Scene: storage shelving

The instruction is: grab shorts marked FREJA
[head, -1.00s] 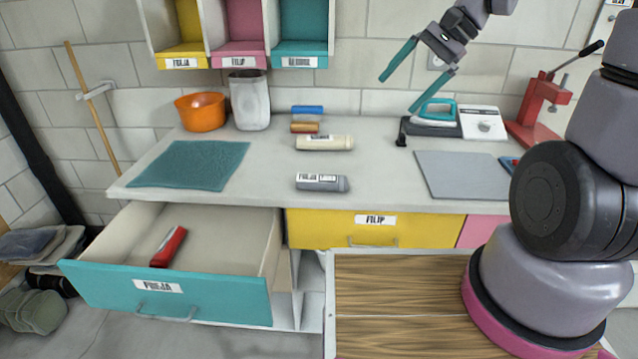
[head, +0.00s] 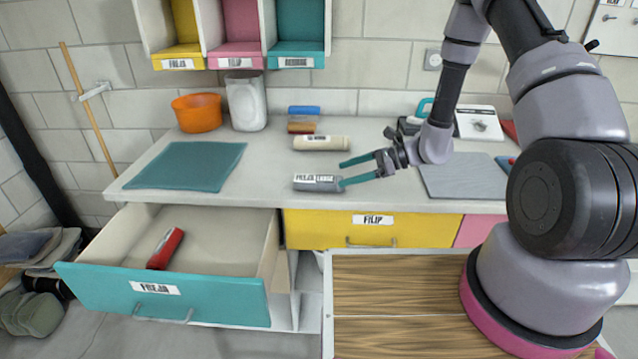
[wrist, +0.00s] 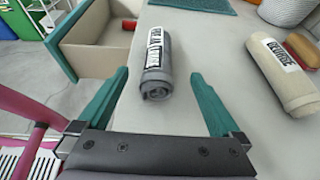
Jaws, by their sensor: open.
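A dark grey rolled cloth (head: 315,184) lies on the counter near its front edge, with a white label that seems to begin with FREJA. In the wrist view the grey roll (wrist: 152,82) shows between the two teal fingers, its near end toward me. My gripper (head: 342,173) is open with nothing held, at the right end of the roll. In the wrist view a gap shows on each side between roll and fingers. I cannot tell how far above the counter the fingertips are.
A cream labelled roll (head: 322,143) lies behind the grey one, with orange-brown (head: 302,127) and blue (head: 304,110) rolls further back. A teal drawer (head: 110,292) marked FREJA stands open, a red item (head: 165,248) inside. A grey board (head: 462,178) lies to the right.

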